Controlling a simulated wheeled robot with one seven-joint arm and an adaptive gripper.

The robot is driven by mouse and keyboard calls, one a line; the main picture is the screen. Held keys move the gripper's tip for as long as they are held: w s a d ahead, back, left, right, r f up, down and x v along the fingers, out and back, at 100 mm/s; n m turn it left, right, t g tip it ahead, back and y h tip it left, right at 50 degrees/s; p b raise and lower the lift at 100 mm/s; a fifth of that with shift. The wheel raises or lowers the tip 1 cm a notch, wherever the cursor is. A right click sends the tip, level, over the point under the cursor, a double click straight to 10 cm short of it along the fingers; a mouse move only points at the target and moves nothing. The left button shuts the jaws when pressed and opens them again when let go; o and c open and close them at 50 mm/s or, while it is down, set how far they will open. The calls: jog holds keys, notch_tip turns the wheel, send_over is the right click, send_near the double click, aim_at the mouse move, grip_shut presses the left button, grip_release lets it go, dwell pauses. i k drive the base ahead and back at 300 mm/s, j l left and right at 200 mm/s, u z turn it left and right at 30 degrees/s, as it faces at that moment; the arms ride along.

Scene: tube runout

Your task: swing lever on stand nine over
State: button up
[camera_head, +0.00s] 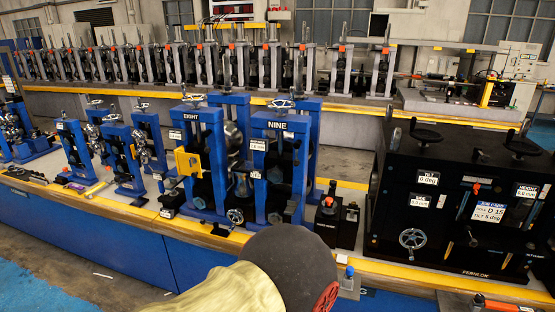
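Stand nine (308,160) is a tall blue frame with the sign NINE (283,125) near its top, standing in the middle of the bench. A silver handwheel (281,104) sits on top of it. Dark rolls and fittings show inside the frame. Just right of its foot is a black box (327,222) with an upright piece topped in orange-red (329,200); I cannot tell whether this is the lever. No lever on the stand shows clearly enough to read its position. My gripper is not in view.
Blue stand eight (190,150), with a yellow plate (187,162), stands close on the left. A large black machine (455,205) stands to the right. The yellow bench edge (400,273) runs along the front. A row of grey stands (210,65) lines the back.

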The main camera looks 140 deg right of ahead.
aim_at(297, 145)
jog(key=z, duration=5.05)
jog(key=i+j+z, duration=0.1)
jog(key=i+j, duration=0.15)
jog(key=j, duration=0.2)
